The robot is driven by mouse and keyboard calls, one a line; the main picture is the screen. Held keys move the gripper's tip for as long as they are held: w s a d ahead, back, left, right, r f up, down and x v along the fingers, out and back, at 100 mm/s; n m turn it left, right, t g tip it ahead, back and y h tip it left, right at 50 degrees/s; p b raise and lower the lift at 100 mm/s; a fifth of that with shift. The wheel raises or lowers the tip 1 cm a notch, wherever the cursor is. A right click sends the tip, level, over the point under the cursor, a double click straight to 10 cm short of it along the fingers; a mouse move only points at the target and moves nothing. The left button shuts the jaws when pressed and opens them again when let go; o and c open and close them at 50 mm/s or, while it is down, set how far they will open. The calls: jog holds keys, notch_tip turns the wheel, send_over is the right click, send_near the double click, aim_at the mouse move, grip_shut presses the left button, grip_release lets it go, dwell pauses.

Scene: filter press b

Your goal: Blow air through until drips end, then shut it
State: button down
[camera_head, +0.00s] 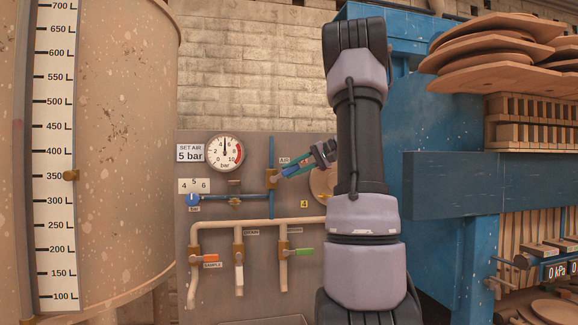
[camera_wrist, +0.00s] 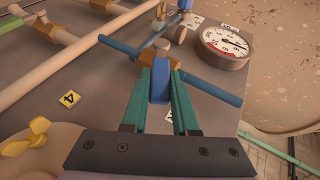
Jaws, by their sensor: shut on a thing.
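The air valve (camera_head: 271,179) is a brass body on a vertical blue pipe, under an "AIR" label. Its blue lever (camera_head: 290,171) slants up to the right from the body, at an angle to the pipe. My gripper (camera_head: 300,168) is shut on this lever. In the wrist view, the green fingers of my gripper (camera_wrist: 162,88) lie on both sides of the blue lever (camera_wrist: 159,82). The pressure gauge (camera_head: 224,153) has its needle near 5 bar, beside a sign (camera_head: 190,153) reading "SET AIR 5 bar". I cannot make out any drips.
A blue regulator knob (camera_head: 193,200) sits below the gauge. Below are valves with an orange handle (camera_head: 211,258), a white handle (camera_head: 239,276) and a green handle (camera_head: 305,252). A scaled tank (camera_head: 125,150) stands left, its pointer near 350. The blue press frame (camera_head: 480,185) stands right.

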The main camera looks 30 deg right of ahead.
jog(key=shift+s+d+f+m+t+y, duration=0.1)
jog(key=shift+d+f+m+t+y, duration=0.15)
jog(key=shift+f+y, duration=0.25)
jog(key=shift+d+f+m+t+y, duration=0.15)
jog(key=shift+f+t+y, duration=0.1)
jog(key=shift+f+y, duration=0.25)
jog(key=shift+f+m+t+y, duration=0.5)
jog(key=shift+f+t+y, duration=0.35)
jog(key=shift+y, duration=0.25)
jog(key=c, duration=0.7)
grip_release()
jog(key=shift+v, duration=3.8)
